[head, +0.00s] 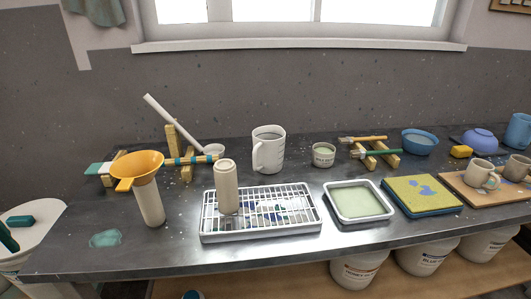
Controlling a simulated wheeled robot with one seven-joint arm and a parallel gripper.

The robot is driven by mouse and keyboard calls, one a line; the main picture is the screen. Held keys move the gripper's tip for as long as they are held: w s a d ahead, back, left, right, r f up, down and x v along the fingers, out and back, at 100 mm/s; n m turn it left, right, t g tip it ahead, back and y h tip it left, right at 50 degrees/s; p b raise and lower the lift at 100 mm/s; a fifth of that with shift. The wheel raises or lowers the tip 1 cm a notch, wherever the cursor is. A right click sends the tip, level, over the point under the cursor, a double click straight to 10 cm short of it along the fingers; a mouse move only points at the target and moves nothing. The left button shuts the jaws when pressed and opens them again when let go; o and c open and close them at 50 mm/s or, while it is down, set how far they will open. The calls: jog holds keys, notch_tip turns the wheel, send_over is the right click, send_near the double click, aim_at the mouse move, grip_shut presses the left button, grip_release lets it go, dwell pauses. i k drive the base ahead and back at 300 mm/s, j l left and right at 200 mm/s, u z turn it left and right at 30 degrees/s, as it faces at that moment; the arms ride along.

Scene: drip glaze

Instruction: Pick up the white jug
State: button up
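The white jug (271,150) stands upright on the dark worktop near the middle of the head view, behind the wire rack. Its handle is on the left side, and faint measuring marks show on its wall. Its mouth is open at the top; I cannot see what is inside. Nothing touches it that I can see. My gripper is not in view.
A beige bottle-shaped piece (227,188) stands on the white rack tray (260,231) in front-left of the jug. A small pot (323,155) stands to its right. A long-handled ladle (172,123) leans at left, near an orange funnel (138,166) on a cylinder.

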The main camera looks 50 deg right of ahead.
aim_at(269, 141)
jog(key=z, duration=0.95)
